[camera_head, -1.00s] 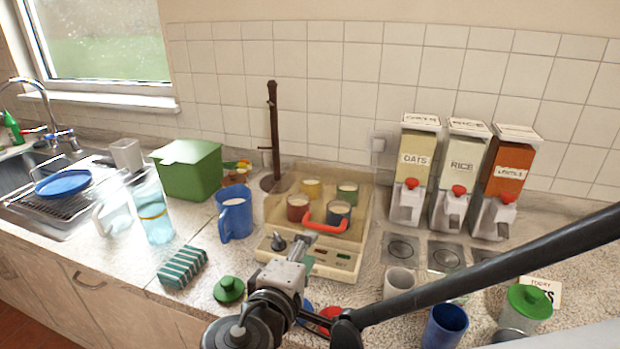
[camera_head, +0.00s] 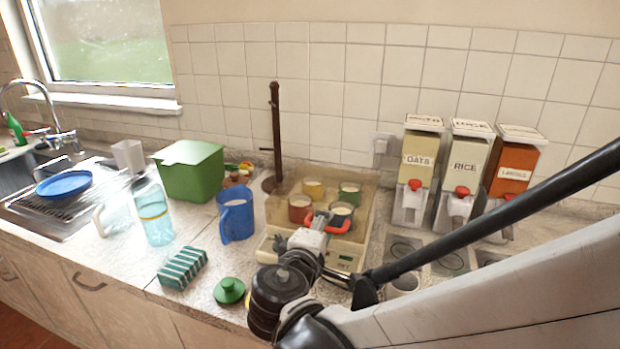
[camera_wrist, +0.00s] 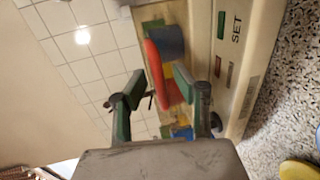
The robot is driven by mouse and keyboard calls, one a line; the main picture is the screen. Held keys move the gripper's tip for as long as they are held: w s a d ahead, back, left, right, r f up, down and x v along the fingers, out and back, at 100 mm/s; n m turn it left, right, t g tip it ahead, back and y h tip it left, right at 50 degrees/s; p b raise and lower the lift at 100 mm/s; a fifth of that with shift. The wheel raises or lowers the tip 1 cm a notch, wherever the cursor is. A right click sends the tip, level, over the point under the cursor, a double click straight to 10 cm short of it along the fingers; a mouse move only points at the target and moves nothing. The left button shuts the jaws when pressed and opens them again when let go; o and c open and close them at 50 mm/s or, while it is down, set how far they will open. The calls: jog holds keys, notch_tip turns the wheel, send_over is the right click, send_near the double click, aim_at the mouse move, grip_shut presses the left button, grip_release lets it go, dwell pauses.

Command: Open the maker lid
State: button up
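The maker (camera_head: 350,256) is a cream box with a clear tinted lid (camera_head: 365,195), and several filled cups show through it. The lid looks down. A red handle (camera_head: 337,225) sits at the lid's front. My gripper (camera_head: 322,222) is at this handle and partly hides it and the maker's front panel. In the wrist view, the red handle (camera_wrist: 158,68) shows between the two separated fingertips of my gripper (camera_wrist: 160,82). The fingers are open, and I cannot tell whether either touches the handle. A panel marked SET (camera_wrist: 237,28) lies to the right.
A blue pitcher (camera_head: 237,222) stands left of the maker, with a green lid (camera_head: 229,291) and striped sponge (camera_head: 183,269) in front. Oats, rice and lentils dispensers (camera_head: 462,175) stand to the right. A brown post (camera_head: 276,135) rises behind.

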jog(key=shift+c, duration=0.5)
grip_shut()
jog(key=shift+r, duration=0.1)
